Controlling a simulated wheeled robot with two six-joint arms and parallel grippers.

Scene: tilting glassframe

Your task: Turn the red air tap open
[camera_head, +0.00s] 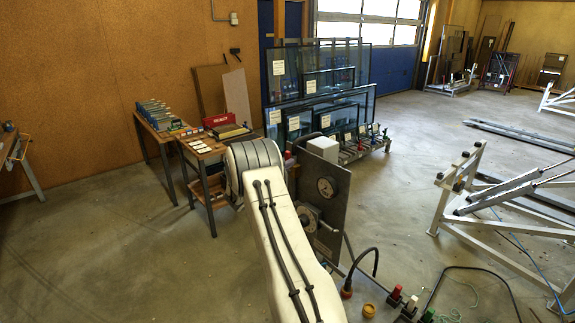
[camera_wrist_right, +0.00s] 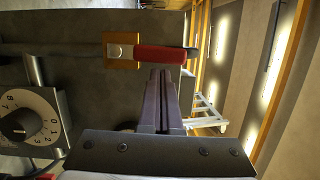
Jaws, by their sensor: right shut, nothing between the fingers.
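In the right wrist view the tap's red handle (camera_wrist_right: 160,54) extends right from a brass-coloured fitting (camera_wrist_right: 122,51) on a dark grey panel (camera_wrist_right: 75,80). My right gripper (camera_wrist_right: 162,71) is shut and empty. Its fingertips lie just below the red handle in that picture; I cannot tell whether they touch it. In the head view my white right arm covers the middle and hides the gripper and most of the panel's left side. The panel (camera_head: 334,206) stands upright there with round dials. I cannot pick out the tap for certain in the head view. My left gripper is not in view.
A numbered dial (camera_wrist_right: 28,124) sits at the left of the wrist view. A black hose (camera_head: 365,262) curves up beside the panel. White frames (camera_head: 455,190) stand to the right, a glass rack (camera_head: 318,85) and wooden tables (camera_head: 205,150) behind. Floor at the left is clear.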

